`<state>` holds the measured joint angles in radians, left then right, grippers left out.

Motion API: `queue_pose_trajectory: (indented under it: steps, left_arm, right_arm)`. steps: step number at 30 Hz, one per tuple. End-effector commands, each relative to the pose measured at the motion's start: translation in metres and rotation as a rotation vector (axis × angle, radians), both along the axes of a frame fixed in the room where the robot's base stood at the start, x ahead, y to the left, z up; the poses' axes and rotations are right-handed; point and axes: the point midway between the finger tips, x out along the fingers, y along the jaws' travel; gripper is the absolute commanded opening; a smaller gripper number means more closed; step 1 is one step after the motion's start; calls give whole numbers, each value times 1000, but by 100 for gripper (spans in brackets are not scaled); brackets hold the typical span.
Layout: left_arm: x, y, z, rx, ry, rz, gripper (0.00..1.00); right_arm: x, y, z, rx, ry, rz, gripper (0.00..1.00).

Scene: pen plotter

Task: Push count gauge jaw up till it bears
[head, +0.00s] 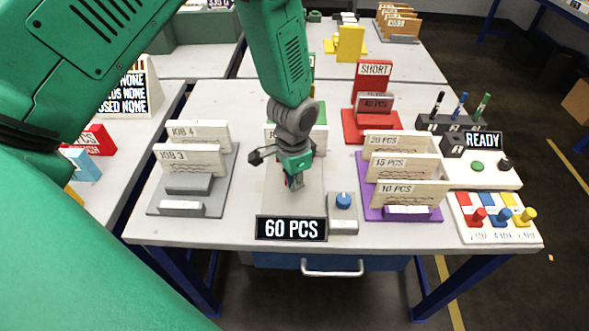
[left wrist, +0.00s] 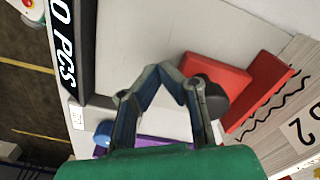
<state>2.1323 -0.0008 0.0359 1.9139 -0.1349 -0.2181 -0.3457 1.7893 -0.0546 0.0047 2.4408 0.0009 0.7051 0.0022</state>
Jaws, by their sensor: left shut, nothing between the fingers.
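The count gauge (head: 275,205) is a pale grey bed in the middle of the table, with a "60 PCS" display (head: 291,228) at its front. My left gripper (head: 297,184) points down over the bed, shut and empty. It hides most of the jaw area in the head view. In the left wrist view the closed fingertips (left wrist: 168,72) are beside a red block (left wrist: 216,75) with a dark rounded part. A second red block (left wrist: 262,84) stands against a wooden card (left wrist: 292,108). I cannot tell whether the fingers touch the first block. My right gripper is not in view.
A blue knob box (head: 342,215) stands right of the display. The grey job-card rack (head: 222,185) is left; the purple rack (head: 372,211) with piece-count cards is right. A red "SHORT" stand (head: 365,122) is behind. Pens and coloured levers (head: 500,217) are far right.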

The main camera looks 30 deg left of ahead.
Motion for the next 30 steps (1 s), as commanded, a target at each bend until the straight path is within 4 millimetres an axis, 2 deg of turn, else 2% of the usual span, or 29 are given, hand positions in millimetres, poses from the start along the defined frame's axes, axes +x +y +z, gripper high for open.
queue_pose_trajectory:
  steps: [30]
  left_arm:
    - [30,18,0,1,-2,0,0]
  right_arm:
    - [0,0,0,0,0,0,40]
